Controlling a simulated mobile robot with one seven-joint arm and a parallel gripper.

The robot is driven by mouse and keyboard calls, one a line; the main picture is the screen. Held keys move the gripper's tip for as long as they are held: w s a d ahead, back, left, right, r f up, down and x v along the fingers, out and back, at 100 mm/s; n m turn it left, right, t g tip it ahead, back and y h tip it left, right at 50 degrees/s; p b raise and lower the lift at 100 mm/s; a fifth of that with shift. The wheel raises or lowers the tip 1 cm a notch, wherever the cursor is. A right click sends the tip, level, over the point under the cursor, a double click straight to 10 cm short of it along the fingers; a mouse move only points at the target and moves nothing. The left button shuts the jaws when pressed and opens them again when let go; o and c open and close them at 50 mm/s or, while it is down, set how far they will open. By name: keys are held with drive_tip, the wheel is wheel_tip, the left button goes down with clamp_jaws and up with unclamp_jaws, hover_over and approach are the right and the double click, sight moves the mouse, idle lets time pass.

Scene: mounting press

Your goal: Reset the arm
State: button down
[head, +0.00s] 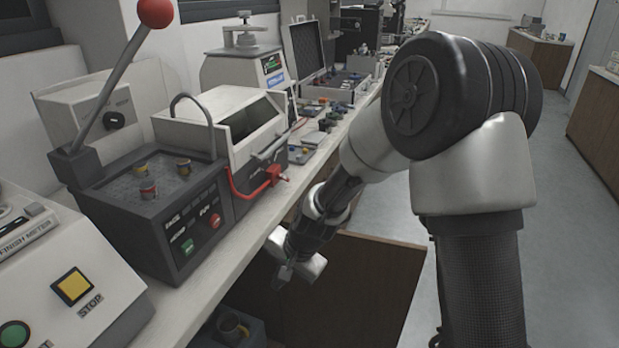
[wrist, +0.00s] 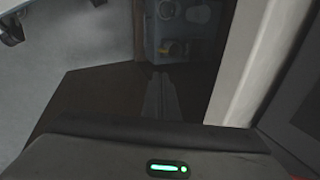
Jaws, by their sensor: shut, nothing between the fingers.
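My gripper (head: 284,274) hangs at the end of my arm, low in front of the bench edge in the head view, pointing down. Its fingers are together and hold nothing. In the wrist view the closed fingers (wrist: 160,92) show dark against a brown surface. The arm is bent, with its large elbow joint high at the right of the head view. The fingers touch nothing that I can make out.
A long bench (head: 262,226) runs along the left, holding a mounting press (head: 150,200) with a red-knobbed lever (head: 112,88). Below its edge are an open brown cabinet door (head: 345,290) and a bin (head: 250,338) with a cup (head: 232,328). Floor at right is clear.

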drive_tip(key=s+d+r+n+t+h, duration=0.1)
drive_tip(key=s+d+r+n, duration=0.1)
drive_tip(key=s+d+r, duration=0.4)
drive_tip(key=s+d+r+n+h, duration=0.1)
drive_tip(key=d+r, duration=0.3)
drive_tip(key=r, duration=0.4)
drive_tip(key=s+d+r+n+t+h, duration=0.1)
drive_tip(key=s+d+r+n, duration=0.1)
drive_tip(key=s+d+r, duration=0.45)
drive_tip(key=s+d+r+t+h+p, duration=0.1)
drive_tip(key=s+d+r, duration=0.4)
drive_tip(key=s+r, duration=0.15)
wheel_tip(320, 180, up, 20)
drive_tip(key=p, duration=2)
drive_tip(key=shift+s+a+n, duration=0.2)
drive_tip(key=shift+n, duration=0.2)
